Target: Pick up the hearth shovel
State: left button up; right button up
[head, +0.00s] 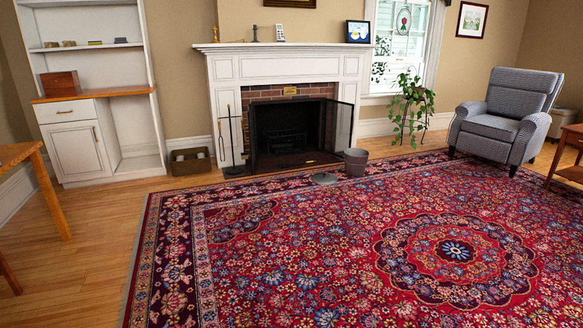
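A slim dark fire-tool stand (233,171) stands on the floor at the left of the fireplace in the head view. Thin upright tools hang on it, in front of the white mantel leg. They are too small to tell which one is the hearth shovel. Neither of my grippers is in view.
The fireplace (283,132) has an open dark screen (339,127) at its right. A grey bucket (356,161) and a flat grey round thing (324,179) are near the rug's far edge. A crate (190,161) stands left of the stand. The red rug (330,250) is clear.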

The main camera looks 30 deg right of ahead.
aim_at(286, 165)
jog(key=i+l+z, duration=0.4)
jog(key=i, duration=0.45)
jog(key=i+z, duration=0.4)
jog(key=i, duration=3.05)
